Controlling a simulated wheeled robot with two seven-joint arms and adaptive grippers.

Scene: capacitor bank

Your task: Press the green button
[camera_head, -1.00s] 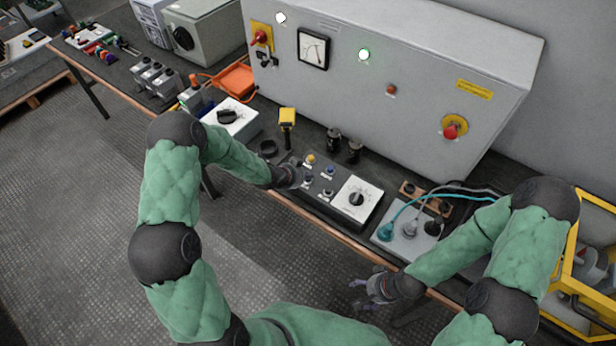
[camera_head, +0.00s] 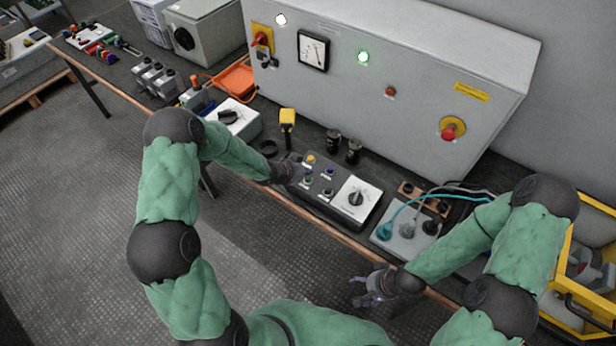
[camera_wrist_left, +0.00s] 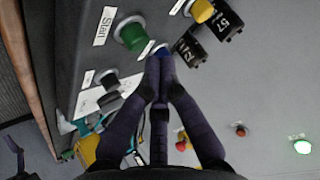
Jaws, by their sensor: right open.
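The green button (camera_head: 308,180) sits on the dark sloped control box (camera_head: 318,207) on the bench. In the left wrist view the green button (camera_wrist_left: 132,36) is large, beside a "Start" label. My left gripper (camera_head: 296,173) is just left of the button in the head view. In the wrist view its fingertips (camera_wrist_left: 160,56) are together with nothing between them, beside the green button and apart from it in the picture. They partly cover a blue button (camera_wrist_left: 160,47). My right gripper (camera_head: 366,291) is open and empty in front of the bench edge.
The box also carries a yellow button (camera_head: 311,159), a black button (camera_head: 327,193) and a white rotary knob plate (camera_head: 358,200). Behind stands a grey cabinet (camera_head: 430,85) with a lit green lamp (camera_head: 363,57), meter (camera_head: 313,51) and red emergency stop (camera_head: 450,130).

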